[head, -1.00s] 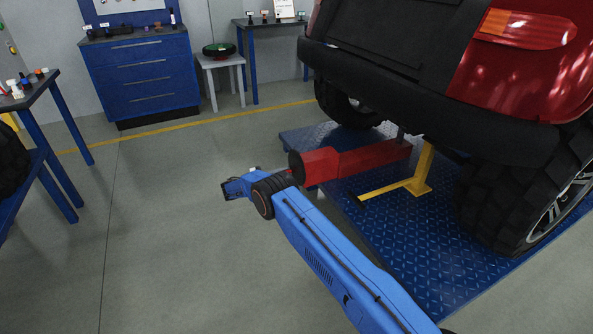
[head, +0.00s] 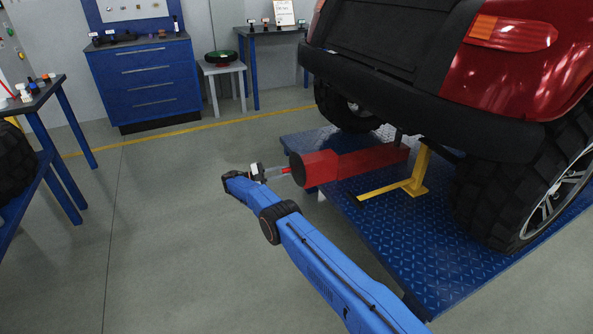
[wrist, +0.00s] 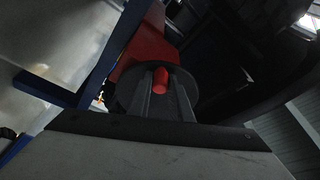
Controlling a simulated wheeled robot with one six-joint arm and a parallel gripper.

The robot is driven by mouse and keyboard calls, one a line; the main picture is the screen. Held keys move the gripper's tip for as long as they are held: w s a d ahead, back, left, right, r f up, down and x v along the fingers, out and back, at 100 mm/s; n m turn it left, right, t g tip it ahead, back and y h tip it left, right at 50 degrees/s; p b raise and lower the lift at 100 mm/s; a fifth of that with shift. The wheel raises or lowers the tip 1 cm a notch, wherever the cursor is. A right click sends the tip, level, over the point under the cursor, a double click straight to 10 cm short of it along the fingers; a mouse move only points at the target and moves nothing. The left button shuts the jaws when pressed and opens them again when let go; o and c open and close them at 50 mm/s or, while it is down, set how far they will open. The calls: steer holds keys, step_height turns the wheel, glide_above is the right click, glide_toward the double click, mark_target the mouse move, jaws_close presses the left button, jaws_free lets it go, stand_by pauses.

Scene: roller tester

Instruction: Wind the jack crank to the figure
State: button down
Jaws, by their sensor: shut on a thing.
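The red jack (head: 362,162) lies level under the rear of the red vehicle, its round dark-edged end facing my arm. My gripper (head: 281,172) is at that round end, shut on the red crank handle (head: 287,170). In the wrist view the handle (wrist: 161,80) shows as a small red peg between the two grey fingers, in front of a dark round disc (wrist: 188,88). The red jack body (wrist: 140,50) is behind the disc. The rest of the crank is hidden, and no figure or scale is readable.
The jack is over a blue tread-plate platform (head: 420,235) with a yellow stand (head: 414,180) beside it. The dark bumper (head: 430,100) hangs above and a large tyre (head: 490,190) stands at right. Grey floor (head: 170,230) is free at left.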

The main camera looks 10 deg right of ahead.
steer(key=c, duration=1.5)
jaws_free()
steer(key=shift+n, duration=0.3)
